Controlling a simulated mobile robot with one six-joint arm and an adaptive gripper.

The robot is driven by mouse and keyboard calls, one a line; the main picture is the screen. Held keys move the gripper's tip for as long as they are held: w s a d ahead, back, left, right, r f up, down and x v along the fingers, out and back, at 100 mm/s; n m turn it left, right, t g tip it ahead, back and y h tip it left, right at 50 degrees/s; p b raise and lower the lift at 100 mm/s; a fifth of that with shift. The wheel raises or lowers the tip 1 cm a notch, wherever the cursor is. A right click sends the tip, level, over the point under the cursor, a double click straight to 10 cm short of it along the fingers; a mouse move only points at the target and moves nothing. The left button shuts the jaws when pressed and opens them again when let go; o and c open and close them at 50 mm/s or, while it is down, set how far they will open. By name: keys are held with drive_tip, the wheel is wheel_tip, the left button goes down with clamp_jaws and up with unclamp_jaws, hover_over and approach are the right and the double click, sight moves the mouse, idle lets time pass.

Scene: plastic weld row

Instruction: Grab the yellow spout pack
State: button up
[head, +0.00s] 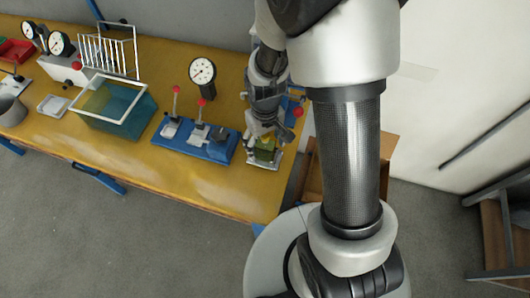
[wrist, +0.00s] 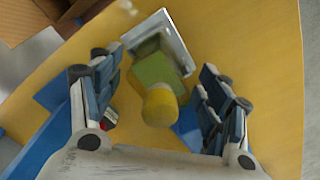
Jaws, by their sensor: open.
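The yellow spout pack has a rounded yellow top (wrist: 160,104) and an olive-green body (wrist: 154,70) in the wrist view. In the head view its green body (head: 264,154) shows at the right end of the table, below my gripper. A light grey tray or plate (wrist: 172,32) lies under or behind its far end. My gripper (wrist: 155,85) is open, with one finger on each side of the pack and a visible gap on both sides. In the head view my gripper (head: 265,137) is over the pack and hides part of it.
A blue fixture with red-knobbed levers (head: 197,137) stands just left of my gripper. The front strip of the yellow table (head: 190,180) is clear. A cardboard box (head: 384,150) is at the right.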

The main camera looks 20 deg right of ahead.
drive_tip(key=c, duration=1.3)
